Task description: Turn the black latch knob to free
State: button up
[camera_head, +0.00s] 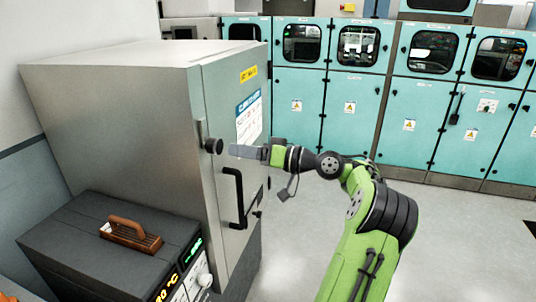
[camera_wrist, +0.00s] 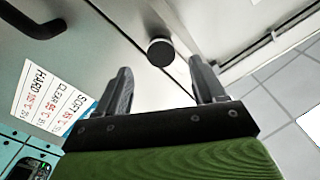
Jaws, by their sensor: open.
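The black latch knob (camera_head: 213,146) sits on the front of the grey cabinet (camera_head: 125,95), near the door's left edge. It is a round black disc on a pale plate. In the wrist view the knob (camera_wrist: 160,52) is ahead of my gripper and about midway between the fingers. My gripper (camera_head: 240,151) is just right of the knob in the head view, level with it. In the wrist view my gripper (camera_wrist: 162,78) has its two fingers apart with nothing between them. The knob appears just beyond the fingertips; contact cannot be told.
A black door handle (camera_head: 236,198) stands out below the knob. A dark box (camera_head: 95,250) with a brown brush (camera_head: 130,234) on top stands in front of the cabinet. Teal cabinets (camera_head: 350,110) line the back. The grey floor (camera_head: 470,220) at right is clear.

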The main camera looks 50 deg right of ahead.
jog(key=p+v, duration=0.1)
jog(key=v, duration=0.7)
jog(key=shift+s, duration=0.2)
